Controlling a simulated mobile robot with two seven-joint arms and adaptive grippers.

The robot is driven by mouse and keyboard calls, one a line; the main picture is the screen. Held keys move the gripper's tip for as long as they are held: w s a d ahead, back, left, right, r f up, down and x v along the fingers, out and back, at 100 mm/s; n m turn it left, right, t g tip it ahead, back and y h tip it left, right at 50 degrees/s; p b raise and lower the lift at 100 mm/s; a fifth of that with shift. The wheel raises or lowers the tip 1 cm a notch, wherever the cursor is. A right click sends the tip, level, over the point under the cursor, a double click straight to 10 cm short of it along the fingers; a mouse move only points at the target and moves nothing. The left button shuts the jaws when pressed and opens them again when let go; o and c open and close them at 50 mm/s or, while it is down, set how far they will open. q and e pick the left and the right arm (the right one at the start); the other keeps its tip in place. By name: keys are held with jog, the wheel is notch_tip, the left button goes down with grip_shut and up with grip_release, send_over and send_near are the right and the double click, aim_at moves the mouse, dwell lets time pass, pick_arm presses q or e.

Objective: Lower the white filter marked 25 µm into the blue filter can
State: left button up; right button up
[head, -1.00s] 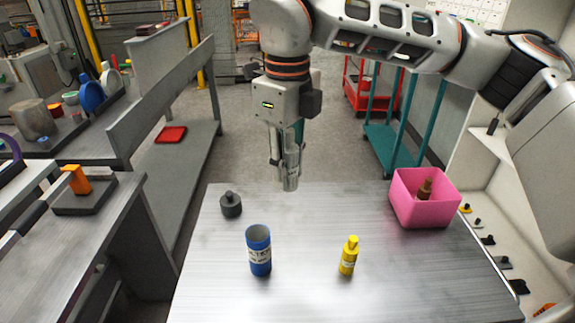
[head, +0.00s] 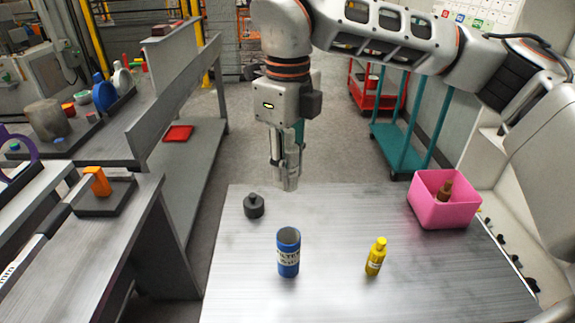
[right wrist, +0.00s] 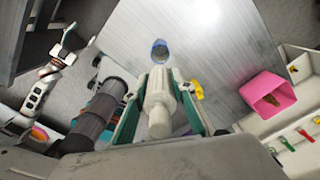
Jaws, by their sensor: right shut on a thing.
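The blue filter can (head: 288,263) stands upright on the metal table, its open top facing up, with a white label on its side. In the right wrist view the can (right wrist: 160,50) shows beyond the held filter. My right gripper (head: 286,160) points down, above the can's rim in the head picture. It is shut on the white filter (right wrist: 158,100), a pale stepped cylinder between its green-edged fingers. The filter is apart from the can; its 25 µm mark is not readable. My left gripper (right wrist: 72,42) is small at the left of the right wrist view; its jaw state is unclear.
On the table (head: 330,295) a dark knobbed weight (head: 254,207) stands left of the can and a yellow bottle (head: 376,257) right of it. A pink box (head: 440,208) holding a brown bottle is at the right edge. A grey bench (head: 95,240) lies left.

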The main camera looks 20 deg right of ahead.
notch_tip(320, 180, down, 10)
dwell(0.6)
dwell(0.6)
